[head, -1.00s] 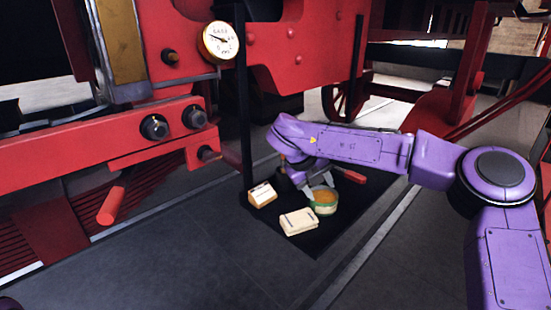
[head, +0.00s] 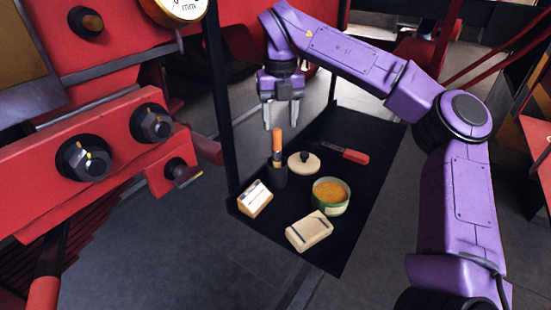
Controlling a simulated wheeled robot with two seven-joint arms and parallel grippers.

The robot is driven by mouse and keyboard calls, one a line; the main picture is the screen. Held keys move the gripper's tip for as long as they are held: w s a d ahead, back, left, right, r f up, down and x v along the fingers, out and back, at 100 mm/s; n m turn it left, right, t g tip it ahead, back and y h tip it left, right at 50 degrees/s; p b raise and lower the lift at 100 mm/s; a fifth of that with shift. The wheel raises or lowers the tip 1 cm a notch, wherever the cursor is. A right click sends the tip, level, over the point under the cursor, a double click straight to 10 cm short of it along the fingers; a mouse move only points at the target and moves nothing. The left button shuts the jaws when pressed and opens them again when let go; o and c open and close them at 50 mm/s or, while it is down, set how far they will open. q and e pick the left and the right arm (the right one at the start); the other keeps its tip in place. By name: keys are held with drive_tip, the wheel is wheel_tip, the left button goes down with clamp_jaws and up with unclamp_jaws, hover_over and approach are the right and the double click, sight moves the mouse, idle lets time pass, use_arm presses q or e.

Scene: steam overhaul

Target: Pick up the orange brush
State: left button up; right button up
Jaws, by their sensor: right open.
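The orange brush (head: 277,142) stands upright in a small black holder (head: 278,172) on the black shelf (head: 366,127). Its orange handle points up. I cannot tell the exact depth gap. My left gripper is not in view.
On the shelf are a round lid (head: 304,163) with a dark knob, a green tin (head: 331,196) with orange contents, a red-handled tool (head: 352,155), a cream block (head: 309,231) and a small wooden box (head: 255,199). A dark post (head: 218,100) rises left of the gripper.

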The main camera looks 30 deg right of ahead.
sight(277, 140)
drive_tip(key=f, duration=0.5)
drive_tip(key=shift+w+a+f, duration=0.2)
drive_tip(key=shift+a+f, duration=0.1)
drive_tip(key=shift+a, duration=0.1)
drive_tip(key=shift+s+d+f+p, duration=0.1)
drive_tip(key=shift+s+f+p, duration=0.1)
drive_tip(key=shift+f+p, duration=0.15)
drive_tip(key=shift+w, duration=0.1)
clamp_jaws()
